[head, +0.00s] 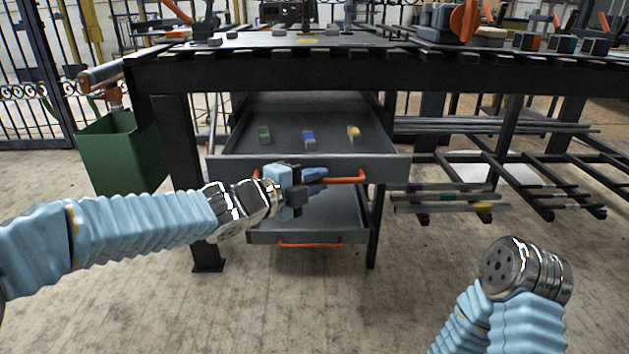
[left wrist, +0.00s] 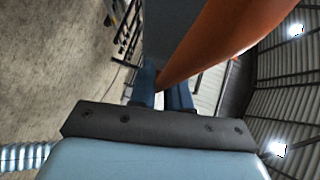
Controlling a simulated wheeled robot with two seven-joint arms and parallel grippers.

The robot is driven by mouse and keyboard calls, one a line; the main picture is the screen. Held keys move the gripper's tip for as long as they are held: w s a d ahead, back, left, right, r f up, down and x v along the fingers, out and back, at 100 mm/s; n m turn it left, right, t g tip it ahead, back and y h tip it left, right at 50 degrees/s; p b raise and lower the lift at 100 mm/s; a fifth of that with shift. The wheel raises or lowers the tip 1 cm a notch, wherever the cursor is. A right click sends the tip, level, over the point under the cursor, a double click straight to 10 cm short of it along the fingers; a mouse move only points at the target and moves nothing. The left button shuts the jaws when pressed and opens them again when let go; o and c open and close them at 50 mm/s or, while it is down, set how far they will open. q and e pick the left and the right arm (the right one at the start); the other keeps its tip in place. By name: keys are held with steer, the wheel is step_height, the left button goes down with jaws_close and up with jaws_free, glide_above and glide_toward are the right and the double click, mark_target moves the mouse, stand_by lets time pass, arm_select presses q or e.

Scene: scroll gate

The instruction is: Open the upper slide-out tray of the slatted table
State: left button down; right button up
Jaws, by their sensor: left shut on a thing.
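The slatted table (head: 270,75) is dark metal and spans the top of the head view. Its upper slide-out tray (head: 235,145) is pulled out toward me, with small green, blue and yellow blocks inside. The tray's orange handle (head: 348,179) runs along its front. My left gripper (head: 318,181) is at the middle of this handle and shut on it; the orange bar passes between the fingers in the left wrist view (left wrist: 165,92). The right arm's wrist end shows at the lower right; its gripper fingers do not show.
A lower tray (head: 345,237) with its own orange handle sits below, also partly out. A green bin (head: 118,155) stands left of the table. A rack with metal bars (head: 450,195) stands at the right. The floor in front is clear.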

arm_select(q)
steer(key=shift+f, duration=0.1)
steer(key=c, duration=1.5)
jaws_free()
steer(key=shift+o, duration=0.2)
steer(key=p+v, duration=0.3)
steer(key=v, duration=1)
steer(key=shift+s+a+p, duration=0.25)
steer(key=shift+s+p, duration=0.05)
